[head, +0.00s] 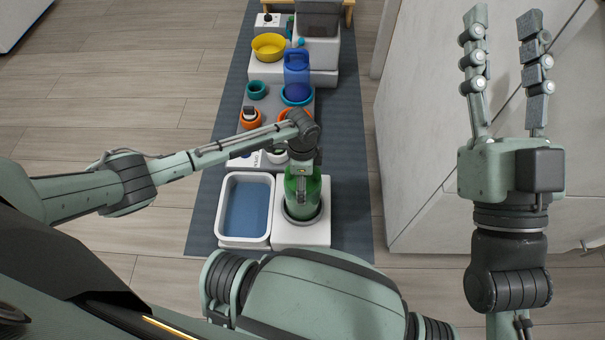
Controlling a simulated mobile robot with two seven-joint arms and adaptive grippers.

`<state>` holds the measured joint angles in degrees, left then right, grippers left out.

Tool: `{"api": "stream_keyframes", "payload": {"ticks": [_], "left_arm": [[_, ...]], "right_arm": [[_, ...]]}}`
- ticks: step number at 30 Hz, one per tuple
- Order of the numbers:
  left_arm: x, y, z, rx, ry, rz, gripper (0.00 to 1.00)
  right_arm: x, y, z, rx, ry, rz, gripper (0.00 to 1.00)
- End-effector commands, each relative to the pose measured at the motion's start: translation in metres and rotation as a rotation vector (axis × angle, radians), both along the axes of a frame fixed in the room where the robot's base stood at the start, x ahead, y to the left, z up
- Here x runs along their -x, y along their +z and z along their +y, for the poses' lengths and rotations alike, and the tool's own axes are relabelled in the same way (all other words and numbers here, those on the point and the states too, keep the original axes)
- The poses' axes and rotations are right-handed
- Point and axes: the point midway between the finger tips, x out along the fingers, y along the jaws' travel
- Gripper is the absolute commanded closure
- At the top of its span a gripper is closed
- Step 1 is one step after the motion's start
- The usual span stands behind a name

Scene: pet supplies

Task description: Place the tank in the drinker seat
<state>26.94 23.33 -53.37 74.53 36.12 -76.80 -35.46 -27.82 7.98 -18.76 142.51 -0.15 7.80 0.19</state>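A green see-through tank (302,204) stands upright inside a dark round ring, the seat (289,217), on a white block (316,234). I cannot tell from above whether it rests fully down. My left gripper (302,172) points down at the tank's top. The wrist hides its fingers, so I cannot tell whether they are closed on the tank. My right gripper (503,18) is open and empty, raised at the right, far from the tank.
A white tray with a blue inside (231,240) stands left of the block. Behind are an orange bowl (251,118), a blue jug (297,66), a yellow bowl (268,47) and a teal bowl (256,88). A pale cabinet (415,130) stands at the right. The left floor is clear.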

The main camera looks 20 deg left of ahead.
Motion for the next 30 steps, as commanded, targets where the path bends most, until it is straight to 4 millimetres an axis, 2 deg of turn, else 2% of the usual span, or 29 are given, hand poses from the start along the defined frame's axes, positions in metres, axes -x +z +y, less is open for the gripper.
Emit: {"api": "stream_keyframes", "payload": {"ticks": [3,15,16,19,30], "left_arm": [[-0.0033,-0.0061,-0.0020,0.004,-0.001,-0.006,0.73],[-0.0033,-0.0091,-0.0017,0.004,-0.001,-0.006,0.73],[-0.0010,-0.0118,-0.0007,0.002,-0.001,-0.002,0.12],[-0.0009,-0.0113,-0.0007,0.002,-0.001,-0.002,0.00],[-0.0013,-0.0083,-0.0005,0.001,-0.001,-0.002,0.00]], "right_arm": [[0.0030,0.0052,-0.0024,-0.014,-0.004,-0.044,0.60],[0.0046,0.0074,-0.0030,-0.019,-0.005,-0.058,0.60],[0.0050,0.0079,-0.0033,-0.021,-0.005,-0.062,0.60],[0.0050,0.0082,-0.0033,-0.021,-0.005,-0.062,0.60],[0.0043,0.0085,-0.0031,-0.019,-0.004,-0.057,0.60]]}}
